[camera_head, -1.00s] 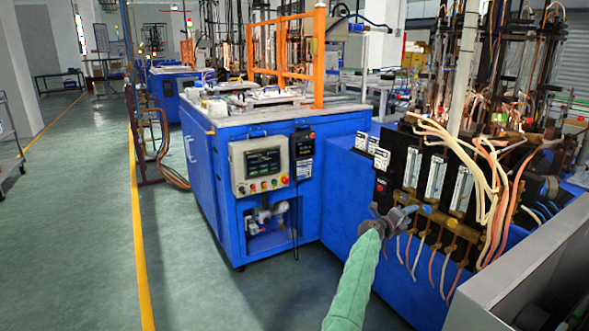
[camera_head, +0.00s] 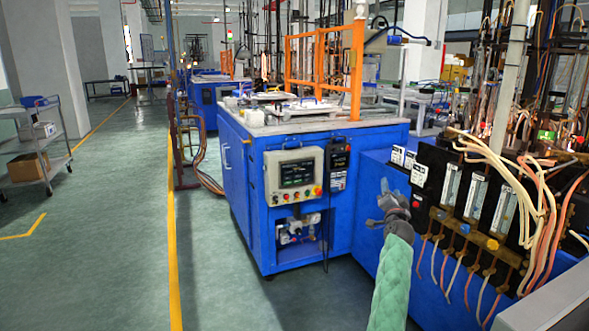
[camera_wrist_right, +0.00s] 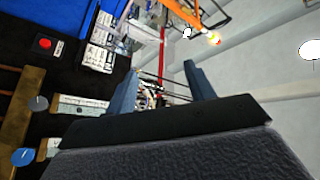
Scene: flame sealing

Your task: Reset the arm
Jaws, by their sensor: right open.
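My right gripper (camera_head: 388,196) is at the end of my green-sleeved arm, in the lower right of the head view. It points upward, in front of the blue machine side and to the left of the flow-meter panel (camera_head: 431,190). In the right wrist view its two blue-grey fingers (camera_wrist_right: 160,78) stand apart with nothing between them. My left gripper is in neither view.
The black panel carries several flow meters, brass valves and hoses (camera_head: 540,215). A blue machine (camera_head: 240,185) with a control box (camera_head: 294,174) stands at the centre. A grey trolley (camera_head: 62,160) is at the left. The green floor (camera_head: 110,240) is open there.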

